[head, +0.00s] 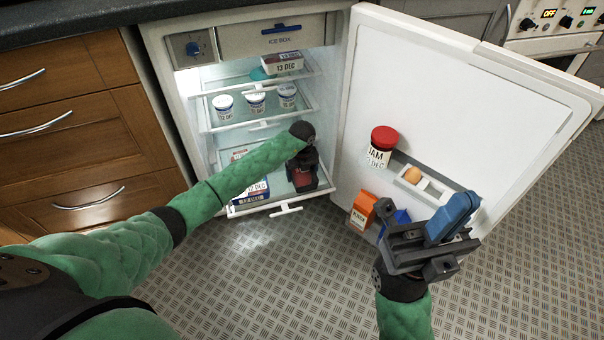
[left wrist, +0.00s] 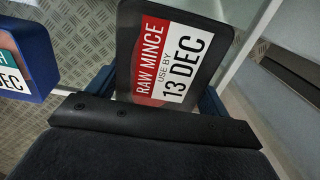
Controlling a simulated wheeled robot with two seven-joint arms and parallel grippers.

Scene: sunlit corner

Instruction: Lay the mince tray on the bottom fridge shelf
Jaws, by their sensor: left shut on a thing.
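My left gripper (head: 303,160) reaches into the open fridge, over the right part of the bottom shelf (head: 285,206). It is shut on the mince tray (head: 303,180), a dark tray with a red, white and black label. In the left wrist view the mince tray (left wrist: 165,60) shows its label "RAW MINCE, USE BY 13 DEC" between the fingers. I cannot tell whether the tray touches the shelf. My right gripper (head: 430,235) is in front of the fridge door; its finger gap is not clear.
A blue labelled pack (head: 252,190) lies on the bottom shelf left of the mince tray. White pots (head: 255,101) stand on the middle shelf, and a labelled tray (head: 283,63) lies above.

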